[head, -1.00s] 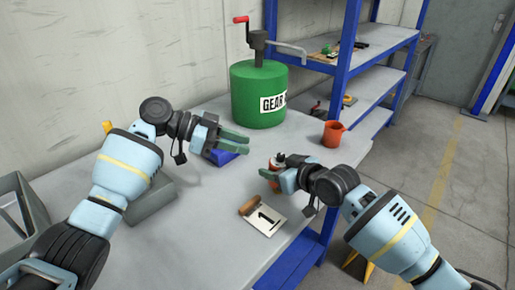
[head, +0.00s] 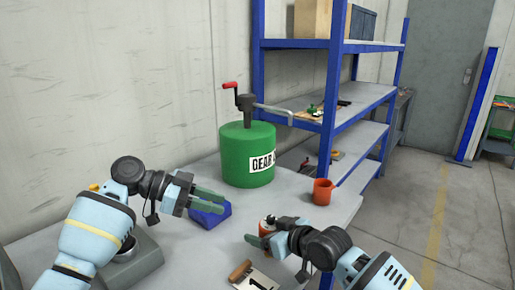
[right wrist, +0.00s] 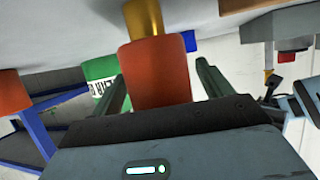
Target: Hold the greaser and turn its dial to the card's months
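The greaser is a small red-orange cylinder (head: 266,227) with a pale and dark top, on the bench at my right gripper. In the right wrist view its red body (right wrist: 155,75) and a brass-coloured neck (right wrist: 142,17) show between the fingers. My right gripper (head: 258,241) is open around the body, with a narrow gap at the right finger. The card (head: 256,278) with a "1" and a wooden-looking holder lies in front, partly cut off by the frame. The dial's marks are too small to read.
A green gear-oil drum (head: 247,155) with a crank pump stands at the back of the bench (head: 313,220). An orange mug (head: 322,192) stands near the right edge. Blue shelving (head: 332,110) stands beyond. A grey round-topped object (head: 135,262) is beneath my left arm.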

